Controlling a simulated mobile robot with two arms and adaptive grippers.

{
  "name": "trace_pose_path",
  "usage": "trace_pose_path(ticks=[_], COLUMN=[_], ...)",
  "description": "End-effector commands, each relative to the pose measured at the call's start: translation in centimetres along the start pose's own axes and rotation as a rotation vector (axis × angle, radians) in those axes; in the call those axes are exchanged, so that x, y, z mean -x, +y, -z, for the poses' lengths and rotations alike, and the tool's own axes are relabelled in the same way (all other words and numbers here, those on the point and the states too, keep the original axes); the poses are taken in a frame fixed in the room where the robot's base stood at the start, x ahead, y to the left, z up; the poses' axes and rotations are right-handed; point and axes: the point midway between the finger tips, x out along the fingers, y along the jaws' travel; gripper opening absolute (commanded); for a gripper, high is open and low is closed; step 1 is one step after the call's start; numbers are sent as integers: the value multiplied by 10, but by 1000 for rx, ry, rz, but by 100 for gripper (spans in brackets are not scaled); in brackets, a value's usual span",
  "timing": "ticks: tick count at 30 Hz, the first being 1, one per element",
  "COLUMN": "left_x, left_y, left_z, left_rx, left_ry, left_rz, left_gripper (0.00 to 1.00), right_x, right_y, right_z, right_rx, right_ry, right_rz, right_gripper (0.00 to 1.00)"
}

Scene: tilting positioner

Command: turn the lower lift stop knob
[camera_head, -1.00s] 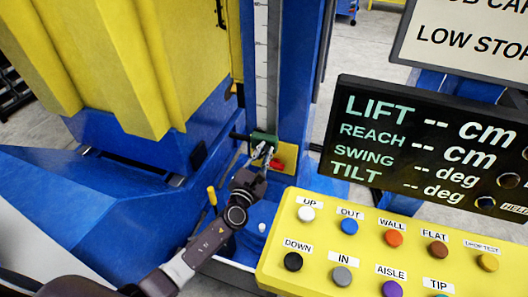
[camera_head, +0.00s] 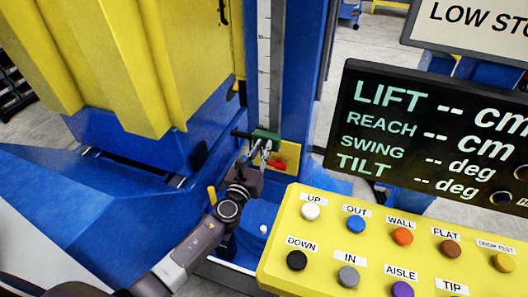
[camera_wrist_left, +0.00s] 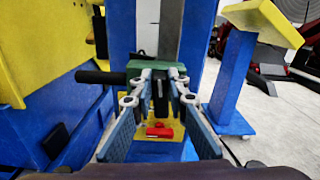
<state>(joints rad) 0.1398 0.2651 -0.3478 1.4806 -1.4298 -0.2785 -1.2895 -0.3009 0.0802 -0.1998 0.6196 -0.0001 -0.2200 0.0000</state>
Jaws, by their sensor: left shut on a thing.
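The lower lift stop is a green block (camera_head: 267,134) low on the blue column, with a black bar sticking out to its left. The block also shows in the wrist view (camera_wrist_left: 158,70), the black bar (camera_wrist_left: 100,77) beside it. My left gripper (camera_head: 257,152) is at the front of the block, reaching in from below left. In the wrist view its two fingers (camera_wrist_left: 159,98) stand on both sides of a dark knob (camera_wrist_left: 160,88) and are shut on it. The fingers partly hide the knob and block. My right gripper is not in view.
A red part (camera_head: 278,164) on a yellow plate sits just below the green block. A yellow button panel (camera_head: 330,240) and a black readout (camera_head: 400,115) showing dashes stand at the right. A large yellow body (camera_head: 150,60) fills the upper left.

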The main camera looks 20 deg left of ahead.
Motion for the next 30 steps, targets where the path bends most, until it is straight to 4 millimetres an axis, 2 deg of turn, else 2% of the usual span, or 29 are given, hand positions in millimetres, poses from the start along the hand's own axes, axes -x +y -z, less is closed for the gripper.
trace_pose_path(ticks=[9, 30], left_x=[0, 0], left_y=[7, 18], left_z=[4, 12], left_rx=[304, 969], left_ry=[0, 1], left_rz=[0, -2], left_gripper=[0, 0], right_x=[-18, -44], right_y=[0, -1], right_z=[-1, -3], right_rx=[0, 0], right_ry=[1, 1], right_rz=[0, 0], right_gripper=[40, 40])
